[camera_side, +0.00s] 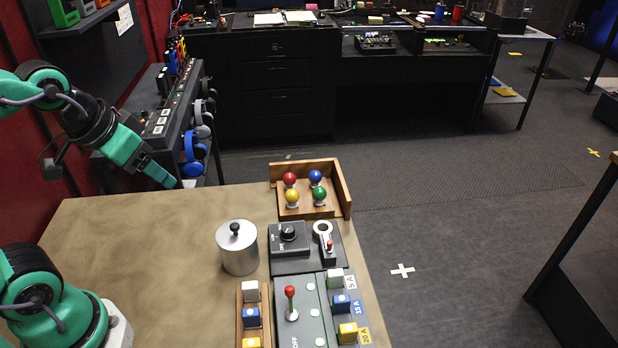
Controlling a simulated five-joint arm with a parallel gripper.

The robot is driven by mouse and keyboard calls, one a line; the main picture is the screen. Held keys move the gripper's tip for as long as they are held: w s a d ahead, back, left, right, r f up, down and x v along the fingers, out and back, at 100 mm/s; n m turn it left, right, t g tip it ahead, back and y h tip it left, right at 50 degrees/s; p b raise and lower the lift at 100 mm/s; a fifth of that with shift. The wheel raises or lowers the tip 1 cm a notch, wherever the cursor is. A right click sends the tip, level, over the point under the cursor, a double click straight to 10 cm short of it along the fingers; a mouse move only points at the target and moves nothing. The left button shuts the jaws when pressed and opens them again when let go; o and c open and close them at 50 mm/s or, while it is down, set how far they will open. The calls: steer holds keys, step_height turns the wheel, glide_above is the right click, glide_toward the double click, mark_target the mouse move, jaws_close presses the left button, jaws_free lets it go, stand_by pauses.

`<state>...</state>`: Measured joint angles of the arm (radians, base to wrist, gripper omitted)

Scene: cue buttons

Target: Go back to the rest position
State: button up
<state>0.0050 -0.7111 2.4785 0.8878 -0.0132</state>
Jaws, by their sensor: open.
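My gripper (178,184) is at the left, above the far left edge of the tan table (150,240). It points down to the right and holds nothing that I can see. Its jaws are small in this view, and they are apart from the cue objects on the table. A lidded silver canister (238,252) with a black knob stands to the right of my gripper and nearer the camera.
A wooden tray (343,195) holds red, blue, yellow and green knobs. A dial panel (290,262), a red-lever panel (313,325) and a wooden block rack (240,318) line the right side. The table's left and middle are clear. A shelf with blue headphones (193,155) stands behind my gripper.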

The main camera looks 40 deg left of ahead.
steer(key=shift+s+f, duration=0.1)
steer(key=shift+s, duration=0.35)
